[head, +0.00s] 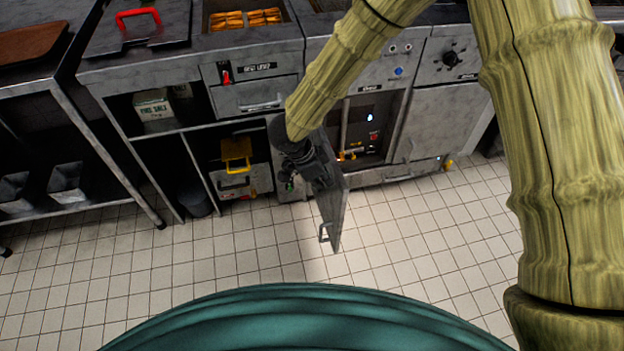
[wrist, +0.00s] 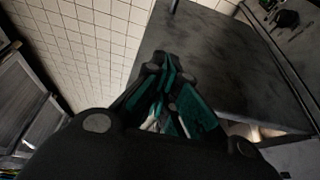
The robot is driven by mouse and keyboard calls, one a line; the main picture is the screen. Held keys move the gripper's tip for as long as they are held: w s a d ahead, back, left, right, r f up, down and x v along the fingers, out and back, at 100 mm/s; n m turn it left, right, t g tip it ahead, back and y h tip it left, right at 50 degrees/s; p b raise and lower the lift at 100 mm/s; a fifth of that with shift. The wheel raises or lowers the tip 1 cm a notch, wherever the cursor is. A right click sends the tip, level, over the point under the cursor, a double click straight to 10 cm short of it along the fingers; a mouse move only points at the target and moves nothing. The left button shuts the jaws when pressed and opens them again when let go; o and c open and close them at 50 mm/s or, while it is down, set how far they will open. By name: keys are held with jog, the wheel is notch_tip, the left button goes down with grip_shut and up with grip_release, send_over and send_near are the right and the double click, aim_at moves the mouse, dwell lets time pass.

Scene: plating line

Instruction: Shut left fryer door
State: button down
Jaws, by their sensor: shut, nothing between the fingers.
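The left fryer door (head: 335,215) stands open, swung out from the fryer cabinet over the floor. Its small bar handle (head: 324,233) is near the free end, on the side facing left in the head view. My gripper (head: 288,184) is on that same left side of the door, closer to the cabinet than the handle. In the wrist view the shut, empty fingers (wrist: 168,68) lie in front of the dark grey door panel (wrist: 225,65). I cannot tell whether they touch it. The open fryer compartment (head: 370,125) shows a lit interior, partly hidden by my arm.
The right fryer door (head: 437,122) is shut. Left of the fryer are a drawer (head: 257,97) and open shelves with a yellow item (head: 236,152) and a salt box (head: 153,106). The tiled floor (head: 420,235) is clear around the open door.

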jog(key=shift+w+d, duration=0.2)
jog(key=shift+d, duration=0.3)
